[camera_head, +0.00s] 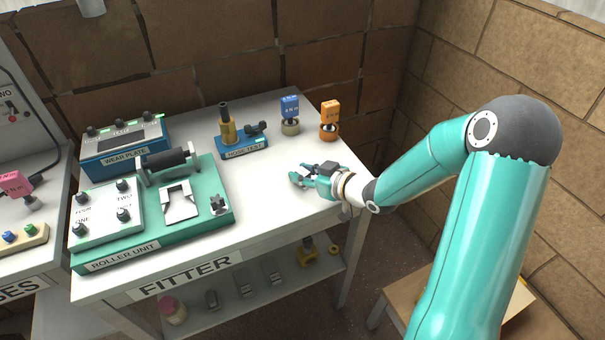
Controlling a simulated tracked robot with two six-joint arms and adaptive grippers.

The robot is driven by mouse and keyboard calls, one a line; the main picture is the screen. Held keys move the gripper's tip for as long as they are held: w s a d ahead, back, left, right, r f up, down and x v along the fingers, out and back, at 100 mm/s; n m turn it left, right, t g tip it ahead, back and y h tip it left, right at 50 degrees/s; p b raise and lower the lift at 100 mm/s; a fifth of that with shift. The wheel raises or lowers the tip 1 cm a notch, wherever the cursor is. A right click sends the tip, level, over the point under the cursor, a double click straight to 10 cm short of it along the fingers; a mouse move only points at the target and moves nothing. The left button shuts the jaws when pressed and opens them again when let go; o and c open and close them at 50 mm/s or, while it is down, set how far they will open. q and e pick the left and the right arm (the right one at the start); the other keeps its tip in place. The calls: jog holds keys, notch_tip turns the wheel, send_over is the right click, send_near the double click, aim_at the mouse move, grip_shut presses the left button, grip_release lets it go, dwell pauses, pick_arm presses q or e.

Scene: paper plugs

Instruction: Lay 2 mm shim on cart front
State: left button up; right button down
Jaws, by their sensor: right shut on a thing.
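My right gripper (304,178) is over the right part of the white bench marked FITTER (265,205), with its fingers pointing left. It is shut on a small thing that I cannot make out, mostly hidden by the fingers. No piece can be clearly read as the 2 mm shim. Several small grey pieces (244,285) lie on the shelf under the bench; I cannot tell what they are. No cart can be told for sure; a tan wooden top (400,300) at the lower right is partly behind my right arm. My left gripper is not in view.
On the bench stand the green roller unit (205,230), the blue wear plate box (125,160), a blue-based test stand (243,147), and blue (290,108) and orange (330,110) tagged pieces behind my gripper. The bench front is clear. Brick walls close the back and right.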

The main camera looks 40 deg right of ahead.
jog(key=c, duration=1.3)
grip_release()
jog(key=shift+f, duration=0.15)
jog(key=o, duration=0.4)
jog(key=shift+r, duration=0.3)
jog(key=p+v, duration=0.1)
jog(key=v, duration=1.1)
jog(key=shift+f, duration=0.1)
